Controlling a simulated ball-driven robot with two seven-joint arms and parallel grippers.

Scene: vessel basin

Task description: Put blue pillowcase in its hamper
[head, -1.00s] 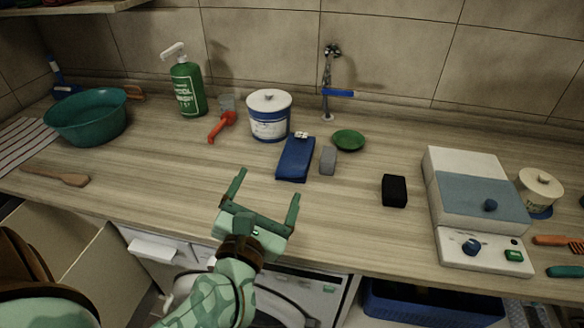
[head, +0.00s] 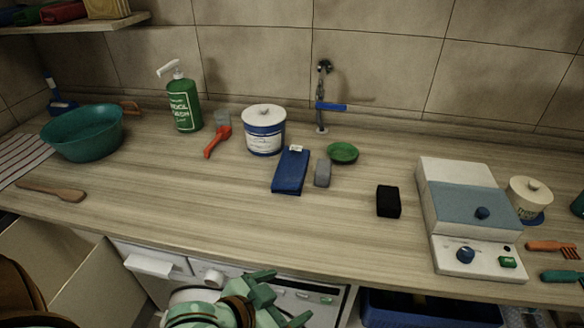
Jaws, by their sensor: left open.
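A folded dark blue cloth with a white tag (head: 290,172), which looks like the blue pillowcase, lies flat on the wooden counter (head: 200,205). A blue basket (head: 425,312) stands below the counter's front edge at the bottom right; it is cut off by the frame, and I cannot tell whether it is the pillowcase's hamper. My left gripper (head: 272,298) is open, low in front of the counter edge and well apart from the cloth. Its fingers are foreshortened, and nothing shows held. My right gripper is not in view.
A grey block (head: 322,173) sits right beside the cloth. A white-blue tub (head: 264,130), green dish (head: 342,152) and black block (head: 388,201) are near. A white appliance (head: 470,215) stands right, a teal basin (head: 83,133) left. A white machine (head: 315,297) is under the counter.

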